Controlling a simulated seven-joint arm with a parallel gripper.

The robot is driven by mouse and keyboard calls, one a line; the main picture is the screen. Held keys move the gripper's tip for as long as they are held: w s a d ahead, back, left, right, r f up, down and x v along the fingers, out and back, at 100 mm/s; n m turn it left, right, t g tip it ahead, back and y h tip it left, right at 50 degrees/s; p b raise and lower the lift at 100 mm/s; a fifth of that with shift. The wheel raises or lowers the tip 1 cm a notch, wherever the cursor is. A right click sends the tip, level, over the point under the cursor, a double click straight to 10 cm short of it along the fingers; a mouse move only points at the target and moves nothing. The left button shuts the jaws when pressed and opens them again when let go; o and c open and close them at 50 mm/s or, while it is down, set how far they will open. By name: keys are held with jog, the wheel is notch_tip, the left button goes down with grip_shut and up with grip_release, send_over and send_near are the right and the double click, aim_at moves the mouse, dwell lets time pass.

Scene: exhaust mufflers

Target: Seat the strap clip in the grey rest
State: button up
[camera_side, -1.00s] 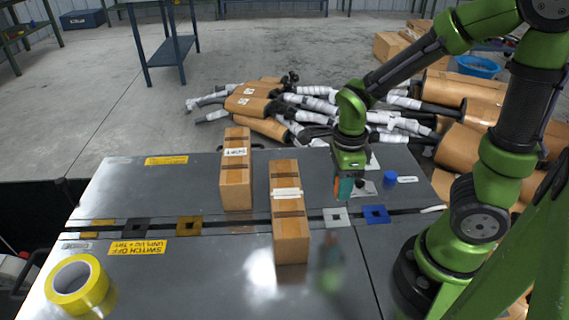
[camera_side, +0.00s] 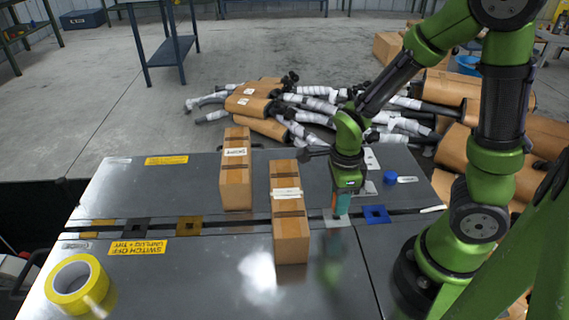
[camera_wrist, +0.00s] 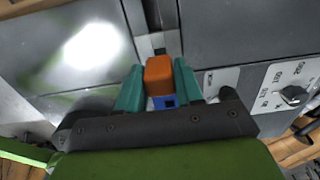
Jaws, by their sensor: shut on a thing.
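My gripper (camera_side: 341,205) has teal fingers and points down at the grey rest (camera_side: 344,222), a small light square plate on the table's dark slot. In the wrist view my gripper (camera_wrist: 158,88) is shut on the strap clip (camera_wrist: 158,72), an orange block between the fingers. The grey rest (camera_wrist: 144,48), with a dark opening, shows just beyond the clip there. In the side view the fingers mostly hide the clip and part of the rest. I cannot tell whether the clip touches the rest.
A blue rest (camera_side: 376,214) lies just right of the grey one. Two tall cardboard boxes (camera_side: 290,230) (camera_side: 236,180) stand to the left. A blue cap (camera_side: 390,177) sits behind right. Yellow tape (camera_side: 79,287) lies front left. The front middle of the table is clear.

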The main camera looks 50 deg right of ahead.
jog(key=shift+f, duration=0.8)
jog(key=shift+f, duration=0.45)
dwell(1.5)
jog(key=o, duration=1.1)
jog(key=shift+o, duration=0.2)
notch_tip(320, 180, up, 17)
